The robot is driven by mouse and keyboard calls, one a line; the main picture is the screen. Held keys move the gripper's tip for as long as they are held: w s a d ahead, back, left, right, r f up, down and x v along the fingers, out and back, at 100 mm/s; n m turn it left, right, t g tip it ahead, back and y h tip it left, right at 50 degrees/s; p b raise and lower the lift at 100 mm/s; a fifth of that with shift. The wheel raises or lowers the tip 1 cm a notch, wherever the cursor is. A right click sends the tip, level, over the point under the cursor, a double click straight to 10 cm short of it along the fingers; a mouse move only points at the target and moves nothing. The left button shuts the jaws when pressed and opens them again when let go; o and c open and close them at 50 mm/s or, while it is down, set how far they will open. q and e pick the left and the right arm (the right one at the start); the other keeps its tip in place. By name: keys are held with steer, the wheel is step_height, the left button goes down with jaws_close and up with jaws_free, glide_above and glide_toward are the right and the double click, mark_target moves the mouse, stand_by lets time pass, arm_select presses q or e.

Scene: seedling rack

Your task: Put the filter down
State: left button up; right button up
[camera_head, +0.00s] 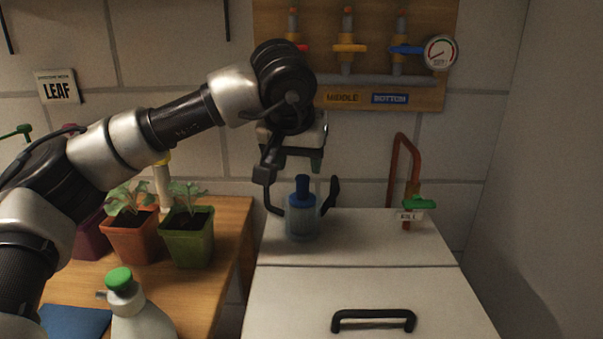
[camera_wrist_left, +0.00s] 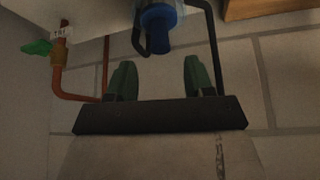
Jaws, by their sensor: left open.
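The filter (camera_head: 302,222), a clear bluish cup with a blue top, stands upright on the white lid of a cabinet (camera_head: 370,238). My left gripper (camera_head: 302,205) reaches down over it from above, jaws open. One dark finger is to the left of the filter and one to the right. The right finger looks apart from it; I cannot tell whether the left one touches. In the left wrist view the filter's blue top (camera_wrist_left: 160,24) shows at the upper edge between the dark fingers; its lower part is hidden. My right gripper is not in view.
A copper pipe with a green valve (camera_head: 418,202) and a tag rises behind the lid at right. A black handle (camera_head: 373,318) is in front. Potted seedlings (camera_head: 187,235) and a green-capped bottle (camera_head: 135,305) are at left. The lid's middle is clear.

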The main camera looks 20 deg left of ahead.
arm_select(q)
steer(key=v, duration=0.5)
steer(key=shift+s+r, duration=0.1)
steer(key=shift+r, duration=0.05)
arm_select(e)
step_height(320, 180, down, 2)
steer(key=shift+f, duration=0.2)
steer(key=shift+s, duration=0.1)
